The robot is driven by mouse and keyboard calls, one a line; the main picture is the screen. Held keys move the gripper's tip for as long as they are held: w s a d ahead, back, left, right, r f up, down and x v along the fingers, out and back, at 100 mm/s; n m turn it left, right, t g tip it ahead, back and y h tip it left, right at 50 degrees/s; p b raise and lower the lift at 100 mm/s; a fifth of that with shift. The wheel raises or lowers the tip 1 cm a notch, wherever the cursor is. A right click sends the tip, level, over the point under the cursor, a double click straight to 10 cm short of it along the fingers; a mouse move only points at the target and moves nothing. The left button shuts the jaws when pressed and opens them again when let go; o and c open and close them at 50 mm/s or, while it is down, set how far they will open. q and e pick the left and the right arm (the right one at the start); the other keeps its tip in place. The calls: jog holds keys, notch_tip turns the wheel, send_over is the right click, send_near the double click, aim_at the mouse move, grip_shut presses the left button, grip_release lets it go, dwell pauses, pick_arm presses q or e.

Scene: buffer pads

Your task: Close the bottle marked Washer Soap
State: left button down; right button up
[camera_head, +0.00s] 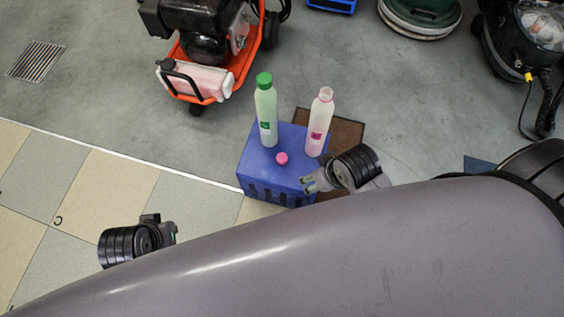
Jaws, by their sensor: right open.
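A blue crate (258,177) stands on the floor with two bottles on it. The left bottle (266,110) is pale green with a green cap (264,80) on. A pink cap (282,158) lies on the crate top in front of the bottles. The label text is too small to read. My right gripper (308,184) is open and empty at the crate's right front edge, right of the pink cap. My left gripper (174,232) is low at the left, mostly hidden, away from the crate.
An orange and black machine (207,85) stands behind the crate to the left. A brown mat (345,133) lies behind and right of the crate. A black vacuum (515,50) is at the far right. Open floor lies to the left.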

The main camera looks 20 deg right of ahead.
jog(key=w+a+g+y+b, duration=0.1)
jog(key=w+a+y, duration=0.1)
jog(key=w+a, duration=0.7)
pick_arm(q)
jog(key=v, duration=0.3)
pick_arm(e)
jog(key=w+d+f+m+g+h, duration=0.1)
jog(key=w+d+m+g+h, duration=0.1)
jog(key=w+d, duration=0.2)
jog(key=w, duration=0.3)
jog(key=shift+d+h, duration=0.15)
jog(key=shift+h, duration=0.25)
